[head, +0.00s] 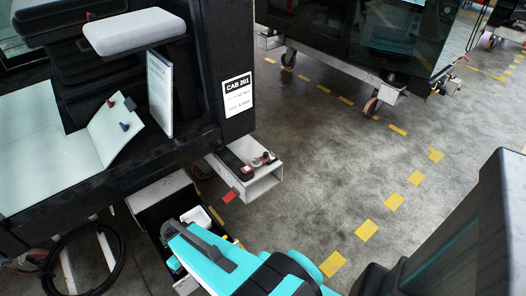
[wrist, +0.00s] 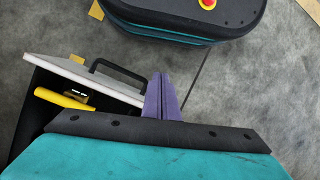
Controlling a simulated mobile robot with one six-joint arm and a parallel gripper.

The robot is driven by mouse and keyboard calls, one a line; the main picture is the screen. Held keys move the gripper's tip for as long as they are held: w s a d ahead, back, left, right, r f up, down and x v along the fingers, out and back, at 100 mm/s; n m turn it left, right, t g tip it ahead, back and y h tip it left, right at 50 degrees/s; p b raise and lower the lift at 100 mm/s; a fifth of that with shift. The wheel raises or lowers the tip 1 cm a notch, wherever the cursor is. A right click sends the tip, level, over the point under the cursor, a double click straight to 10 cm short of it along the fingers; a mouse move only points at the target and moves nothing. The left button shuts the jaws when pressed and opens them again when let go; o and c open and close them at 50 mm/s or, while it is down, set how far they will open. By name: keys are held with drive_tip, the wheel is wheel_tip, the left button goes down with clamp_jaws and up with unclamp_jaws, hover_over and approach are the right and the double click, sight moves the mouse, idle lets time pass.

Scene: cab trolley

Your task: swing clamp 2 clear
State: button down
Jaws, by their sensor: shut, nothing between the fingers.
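My gripper (wrist: 160,98) shows in the wrist view with its purple fingers shut together and nothing between them. It is over grey floor, beside an open drawer. In the head view my teal arm reaches in from the bottom, and the fingertips are hidden. A small red and grey fitting (head: 264,159) sits on top of the trolley's metal end beam (head: 262,183), below the CAB 201 sign. It may be a clamp, but it is too small to tell, and no number shows. My gripper is apart from it. No clamp is clear in the wrist view.
The open drawer (wrist: 85,76) has a black handle (wrist: 118,72) and holds a yellow-handled tool (wrist: 65,99). The CAB 201 sign (head: 238,95) is on a dark post. A coiled black cable (head: 83,262) hangs lower left. Open floor (head: 330,160) lies to the right.

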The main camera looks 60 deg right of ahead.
drive_tip(key=w+d+r+t+b, duration=0.1)
drive_tip(key=w+d+r+t, duration=0.3)
drive_tip(key=d, duration=0.6)
drive_tip(key=w+d+r+g+y+b, duration=0.1)
drive_tip(key=w+d+r+b, duration=0.1)
drive_tip(key=w+d, duration=0.6)
drive_tip(key=w+d+r+t+b, duration=0.1)
drive_tip(key=w+d+r+t, duration=0.2)
drive_tip(key=d, duration=0.9)
drive_tip(key=shift+n+t+h, duration=0.4)
drive_tip(key=shift+n+h, duration=0.1)
drive_tip(key=shift+n, duration=0.1)
drive_tip(key=d+r, duration=0.2)
drive_tip(key=d, duration=0.4)
drive_tip(key=d+r+b, duration=0.1)
drive_tip(key=d+r, duration=0.2)
drive_tip(key=d, duration=0.3)
drive_tip(key=d+r, duration=0.3)
drive_tip(key=d, duration=0.3)
drive_tip(key=shift+s+d+r+b, duration=0.2)
drive_tip(key=shift+s+b, duration=0.15)
drive_tip(key=shift+s, duration=0.05)
drive_tip(key=s+d+r, duration=0.2)
drive_tip(key=d+r, duration=0.2)
drive_tip(key=d, duration=0.2)
drive_tip(key=s+d+r+t+h+b, duration=0.1)
drive_tip(key=s+d+r, duration=0.2)
drive_tip(key=d, duration=0.3)
drive_tip(key=shift+s+d+r+n, duration=0.3)
drive_tip(key=shift+r, duration=0.25)
